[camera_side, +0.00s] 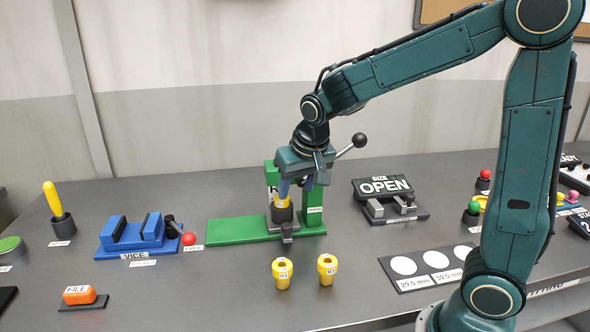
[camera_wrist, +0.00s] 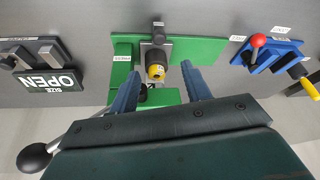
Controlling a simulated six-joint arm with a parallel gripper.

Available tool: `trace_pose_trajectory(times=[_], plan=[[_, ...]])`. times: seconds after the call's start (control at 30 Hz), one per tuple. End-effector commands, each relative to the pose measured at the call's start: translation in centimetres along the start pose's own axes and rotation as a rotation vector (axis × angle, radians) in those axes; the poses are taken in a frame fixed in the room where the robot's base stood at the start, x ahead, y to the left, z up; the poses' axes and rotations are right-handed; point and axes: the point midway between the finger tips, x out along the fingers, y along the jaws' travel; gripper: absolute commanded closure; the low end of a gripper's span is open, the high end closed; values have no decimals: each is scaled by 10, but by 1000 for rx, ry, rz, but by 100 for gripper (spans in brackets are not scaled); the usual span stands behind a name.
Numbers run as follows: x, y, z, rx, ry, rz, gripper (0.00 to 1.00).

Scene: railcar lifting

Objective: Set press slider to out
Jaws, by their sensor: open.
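The green press (camera_side: 235,230) stands mid-table, with a flat base running left and an upright frame at its right end. Its grey slider (camera_side: 283,222) sits at the frame end of the base, its small front handle (camera_side: 287,238) facing the side camera. The slider also shows in the wrist view (camera_wrist: 157,47). A yellow part (camera_wrist: 155,72) stands in the slider's dark holder. My gripper (camera_side: 296,188) points down over the slider, its blue fingers open. In the wrist view, my gripper (camera_wrist: 160,84) has one finger either side of the yellow part, with visible gaps.
Two yellow parts (camera_side: 282,273) (camera_side: 327,269) stand in front of the press. A blue vise (camera_side: 132,235) with a red-knobbed lever is to the left. An OPEN size sign (camera_side: 384,187) and a gauge plate (camera_side: 425,270) are to the right. The base's left stretch is clear.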

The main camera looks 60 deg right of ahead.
Motion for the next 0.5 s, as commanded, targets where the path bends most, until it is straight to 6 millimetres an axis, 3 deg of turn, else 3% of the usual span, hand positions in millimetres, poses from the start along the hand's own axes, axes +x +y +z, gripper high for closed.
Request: trace_pose_trajectory(times=[0.27,0.5], plan=[[19,0,0,0,-2,2,52],[48,1,1,0,-5,2,52]])
